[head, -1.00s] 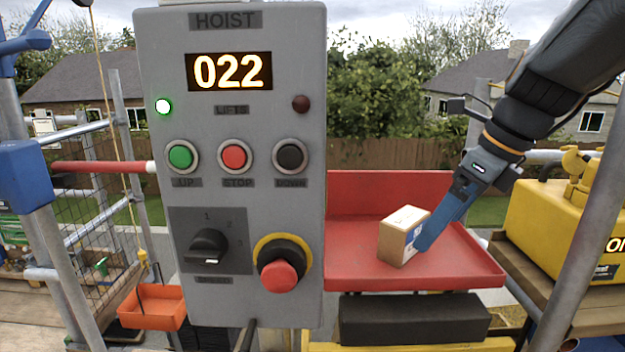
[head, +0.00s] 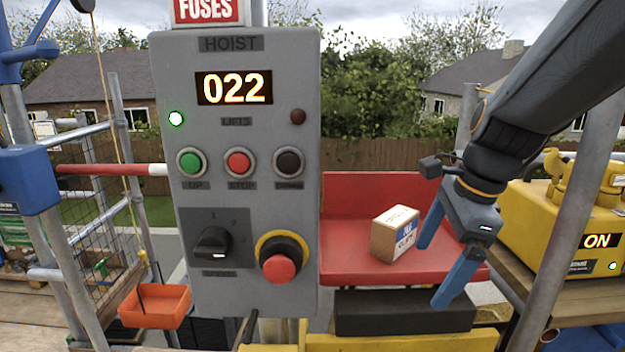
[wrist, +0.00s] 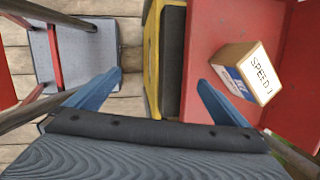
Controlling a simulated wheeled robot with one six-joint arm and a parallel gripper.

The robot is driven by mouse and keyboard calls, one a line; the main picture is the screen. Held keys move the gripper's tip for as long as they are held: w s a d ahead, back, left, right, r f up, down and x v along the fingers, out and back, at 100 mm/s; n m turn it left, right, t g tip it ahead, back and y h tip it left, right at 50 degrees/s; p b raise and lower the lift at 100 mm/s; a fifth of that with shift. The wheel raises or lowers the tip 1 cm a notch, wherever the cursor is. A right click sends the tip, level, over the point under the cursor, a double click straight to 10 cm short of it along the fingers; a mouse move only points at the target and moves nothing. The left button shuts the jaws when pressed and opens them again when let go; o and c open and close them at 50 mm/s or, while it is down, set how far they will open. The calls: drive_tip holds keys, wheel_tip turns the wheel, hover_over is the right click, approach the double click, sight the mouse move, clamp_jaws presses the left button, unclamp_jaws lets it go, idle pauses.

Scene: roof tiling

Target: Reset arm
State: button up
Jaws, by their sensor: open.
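My gripper (head: 436,272) is open and empty, with its two blue fingers spread apart. In the head view it is in front of the right part of the red tray (head: 345,250). The gap between the fingers in the wrist view faces a yellow and black edge and wooden planks.
The grey hoist panel (head: 240,130) stands left of the tray, showing 022 with a green lamp lit. A yellow machine (head: 560,225) marked ON stands at right, near my arm. A scaffold pole (head: 575,230) rises there. An orange bin (head: 156,308) hangs at lower left.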

drive_tip(key=s+a+f+n+g+h+p, duration=0.2)
drive_tip(key=s+f+n, duration=0.6)
drive_tip(key=n, duration=1.1)
drive_tip(key=shift+s+f+p, duration=0.4)
drive_tip(key=shift+p, duration=0.45)
